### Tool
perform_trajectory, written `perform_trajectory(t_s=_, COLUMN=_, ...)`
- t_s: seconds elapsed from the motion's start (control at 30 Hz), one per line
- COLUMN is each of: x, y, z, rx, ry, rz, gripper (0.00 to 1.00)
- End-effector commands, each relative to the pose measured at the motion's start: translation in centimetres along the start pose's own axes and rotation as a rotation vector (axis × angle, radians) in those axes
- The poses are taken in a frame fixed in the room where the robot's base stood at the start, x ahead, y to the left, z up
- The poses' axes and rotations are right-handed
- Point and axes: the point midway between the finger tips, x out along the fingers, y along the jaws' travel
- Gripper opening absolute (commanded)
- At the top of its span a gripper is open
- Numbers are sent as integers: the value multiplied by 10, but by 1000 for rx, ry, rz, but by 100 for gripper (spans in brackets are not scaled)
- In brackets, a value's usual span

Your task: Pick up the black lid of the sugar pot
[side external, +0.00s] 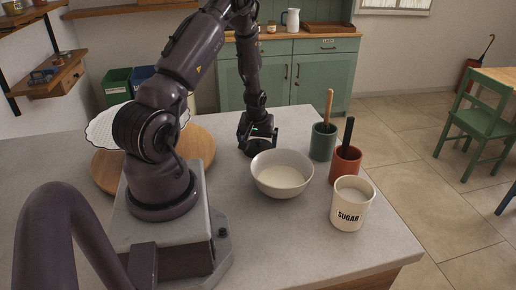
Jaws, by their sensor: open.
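The white sugar pot (348,211), marked "SUGAR", stands upright near the counter's right edge. Its top looks uncovered, with pale contents showing. I cannot clearly make out a black lid; dark shapes low around my gripper blend together, so I cannot tell whether it is there. My gripper (261,146) is open, pointing down close to the counter, behind the bowl and well to the left of and behind the sugar pot. Its fingertips are small and dark, so whether they touch anything is unclear.
A pale bowl (268,183) with whitish contents stands just in front of my gripper. A green pot (322,146) and a red-orange pot (343,168), each with an upright handle, stand right. A round wooden board (200,147) lies left. The counter's front (300,245) is clear.

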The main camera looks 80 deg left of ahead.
Motion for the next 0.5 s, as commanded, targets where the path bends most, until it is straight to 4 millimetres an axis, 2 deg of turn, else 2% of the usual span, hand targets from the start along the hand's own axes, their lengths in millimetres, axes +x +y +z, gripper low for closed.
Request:
perform_trajectory(t_s=0.27, x=5, y=0, z=0, rx=0, ry=0, rz=0, gripper=100)
perform_trajectory(t_s=0.3, x=5, y=0, z=0, rx=0, ry=0, rz=0, gripper=95)
perform_trajectory(t_s=0.4, x=5, y=0, z=0, rx=0, ry=0, rz=0, gripper=72)
perform_trajectory(t_s=0.5, x=5, y=0, z=0, rx=0, ry=0, rz=0, gripper=68)
